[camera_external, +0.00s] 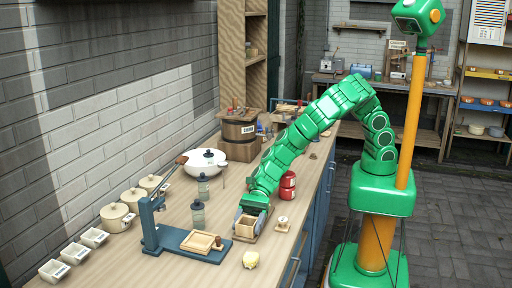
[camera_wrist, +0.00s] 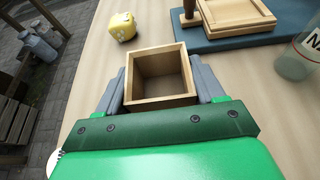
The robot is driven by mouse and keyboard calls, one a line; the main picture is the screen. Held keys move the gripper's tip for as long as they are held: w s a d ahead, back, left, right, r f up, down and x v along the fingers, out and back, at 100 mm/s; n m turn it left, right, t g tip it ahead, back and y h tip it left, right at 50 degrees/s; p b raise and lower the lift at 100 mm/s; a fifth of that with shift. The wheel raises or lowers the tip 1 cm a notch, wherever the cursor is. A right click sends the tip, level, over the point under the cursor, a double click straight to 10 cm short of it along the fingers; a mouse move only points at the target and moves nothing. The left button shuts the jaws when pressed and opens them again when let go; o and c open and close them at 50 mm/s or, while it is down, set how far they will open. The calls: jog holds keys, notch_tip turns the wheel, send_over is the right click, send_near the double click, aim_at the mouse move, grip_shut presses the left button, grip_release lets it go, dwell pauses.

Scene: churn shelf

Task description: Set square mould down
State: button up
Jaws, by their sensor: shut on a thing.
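The square mould (camera_wrist: 160,102) is an open wooden box with a hollow middle. In the wrist view it sits between the two grey fingers of my gripper (camera_wrist: 160,92), which press on its left and right sides. In the external view the mould (camera_external: 245,229) is at the end of my green arm, low over the wooden counter (camera_external: 300,235). My gripper (camera_external: 248,218) is above and around its far part. I cannot tell whether the mould's underside touches the counter.
A blue press stand (camera_external: 185,241) with a wooden tray (camera_external: 202,242) stands left of the mould. A yellow block (camera_external: 250,259) lies in front. A small wooden knob (camera_external: 283,223) and red tins (camera_external: 288,186) are to the right.

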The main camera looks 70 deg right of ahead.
jog(key=shift+f, duration=0.1)
jog(key=o, duration=1)
jog(key=shift+d+r, duration=0.2)
jog(key=v, duration=1.1)
jog(key=shift+d+r, duration=0.15)
jog(key=shift+d, duration=0.1)
